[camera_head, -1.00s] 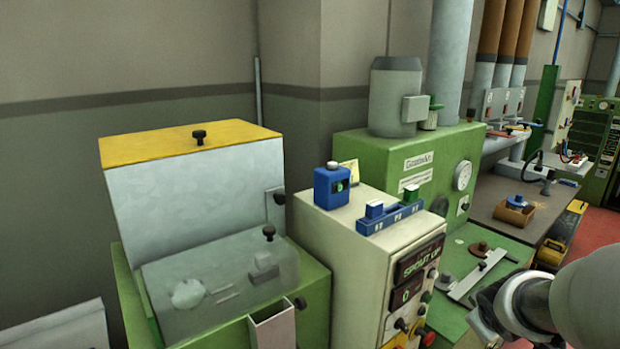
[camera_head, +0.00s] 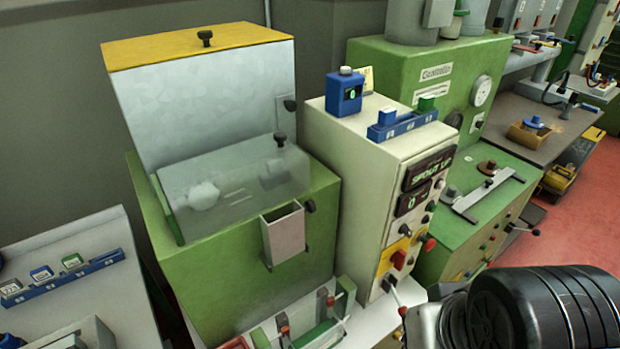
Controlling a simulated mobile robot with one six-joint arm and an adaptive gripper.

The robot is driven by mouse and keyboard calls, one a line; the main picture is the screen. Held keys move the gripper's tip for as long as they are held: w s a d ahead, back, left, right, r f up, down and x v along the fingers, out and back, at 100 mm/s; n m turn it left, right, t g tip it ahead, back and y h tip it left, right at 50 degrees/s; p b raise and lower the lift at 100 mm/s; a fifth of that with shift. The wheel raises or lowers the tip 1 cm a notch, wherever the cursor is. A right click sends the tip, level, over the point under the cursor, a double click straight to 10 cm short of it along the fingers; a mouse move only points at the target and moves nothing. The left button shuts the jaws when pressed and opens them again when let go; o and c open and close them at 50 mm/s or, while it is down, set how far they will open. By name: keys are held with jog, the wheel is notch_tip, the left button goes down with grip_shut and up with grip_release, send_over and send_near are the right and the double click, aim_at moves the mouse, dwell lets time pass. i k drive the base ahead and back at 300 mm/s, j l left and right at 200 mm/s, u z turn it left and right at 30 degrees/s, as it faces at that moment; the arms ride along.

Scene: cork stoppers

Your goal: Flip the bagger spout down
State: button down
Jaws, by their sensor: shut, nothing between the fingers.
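The bagger is the green machine (camera_head: 225,285) with a clear sloped cover (camera_head: 235,185) and a tall grey hopper with a yellow top. A pinkish-grey rectangular spout (camera_head: 284,238) sits on its front right, upright, with its open end at the top. A black knob (camera_head: 309,206) is beside the spout's upper right edge. The display (camera_head: 432,170) on the cream cabinet reads "SPOUT UP". My arm shows at the bottom right as a black ribbed link, well right of the spout and apart from it. My gripper's fingers cannot be seen.
The cream control cabinet (camera_head: 350,160) stands right of the bagger, with a red-knobbed lever (camera_head: 427,243) sticking out. Below the spout is a low fixture with a green bar (camera_head: 315,334) and red knobs. A side table (camera_head: 70,240) with a blue rack stands left. Red floor shows right.

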aim_at(284, 238)
jog(key=i+l+u, duration=0.1)
jog(key=u, duration=0.35)
jog(key=l+u, duration=0.15)
jog(key=u, duration=0.25)
jog(key=l+u, duration=0.15)
jog(key=u, duration=0.3)
jog(key=i+l+u, duration=0.1)
jog(key=u, duration=0.3)
jog(key=k+l+u, duration=0.1)
jog(key=l, duration=0.25)
jog(key=k+l+u, duration=0.1)
jog(key=l, duration=0.3)
jog(key=k+l+u, duration=0.1)
jog(key=l, duration=0.25)
jog(key=k+l+u, duration=0.1)
jog(key=l, duration=0.25)
jog(key=k+l, duration=0.25)
jog(key=i+j+z, duration=0.3)
jog(key=i+j, duration=0.35)
jog(key=j, duration=0.1)
